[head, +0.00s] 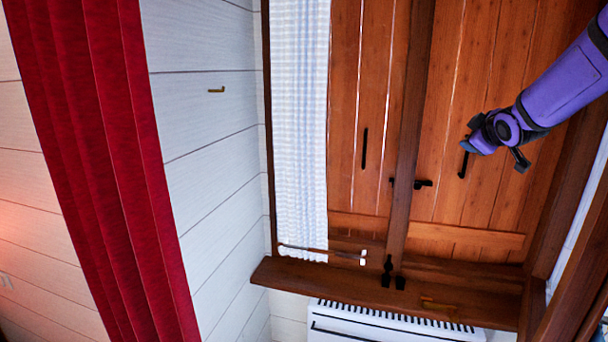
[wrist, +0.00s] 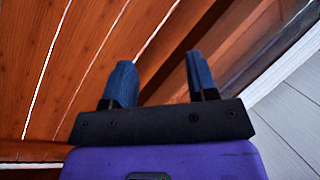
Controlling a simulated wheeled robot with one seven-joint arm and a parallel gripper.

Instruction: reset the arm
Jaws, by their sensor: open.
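My purple arm reaches in from the upper right in the head view. My gripper (head: 494,160) is at its end, in front of the right wooden shutter (head: 455,60), near a black bar handle (head: 463,165). I cannot tell whether it touches the shutter. In the wrist view my gripper (wrist: 160,75) shows two blue fingers spread apart with nothing between them. Wooden planks lie behind the fingers.
The left shutter (head: 345,90) has a black handle (head: 364,148). A wooden sill (head: 330,283) runs below, above a white radiator (head: 390,328). A white curtain (head: 300,110) and a red curtain (head: 90,130) hang at left. White plank wall (head: 195,140) stands between them.

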